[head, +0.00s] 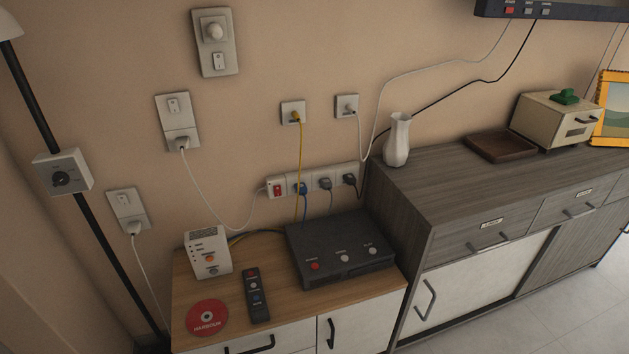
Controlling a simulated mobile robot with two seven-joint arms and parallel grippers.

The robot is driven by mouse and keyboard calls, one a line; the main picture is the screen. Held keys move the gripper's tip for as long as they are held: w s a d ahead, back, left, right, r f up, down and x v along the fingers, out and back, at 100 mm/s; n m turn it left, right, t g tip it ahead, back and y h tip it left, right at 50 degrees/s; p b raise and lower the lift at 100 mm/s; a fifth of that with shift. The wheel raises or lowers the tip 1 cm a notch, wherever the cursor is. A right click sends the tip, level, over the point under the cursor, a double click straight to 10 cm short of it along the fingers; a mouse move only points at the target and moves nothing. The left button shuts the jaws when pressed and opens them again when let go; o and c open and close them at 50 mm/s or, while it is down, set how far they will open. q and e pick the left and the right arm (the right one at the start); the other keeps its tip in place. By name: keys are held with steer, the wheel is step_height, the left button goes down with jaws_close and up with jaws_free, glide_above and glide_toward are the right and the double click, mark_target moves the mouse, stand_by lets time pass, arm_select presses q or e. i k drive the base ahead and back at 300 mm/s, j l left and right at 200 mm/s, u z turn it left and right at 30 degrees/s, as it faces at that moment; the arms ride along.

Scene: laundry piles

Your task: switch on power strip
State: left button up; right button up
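In the head view a white power strip (313,182) is mounted on the wall above the small wooden-topped cabinet. At its left end is a red switch (277,190); I cannot tell its position. A blue plug (301,188) and two dark plugs sit in its sockets. A white cord runs from its left end up to a wall outlet (181,141). Neither of my grippers shows in this view.
A black box (340,248), a white router-like box (208,252), a remote (257,295) and a red disc (207,318) lie on the small cabinet (190,281). A white vase (397,139) stands on the grey sideboard (420,190) at right. A dark pole stands at left.

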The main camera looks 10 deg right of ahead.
mark_target(276, 189)
steer(key=j+z, duration=0.35)
steer(key=j, duration=0.25)
steer(key=j+z, duration=0.35)
steer(key=j, duration=0.25)
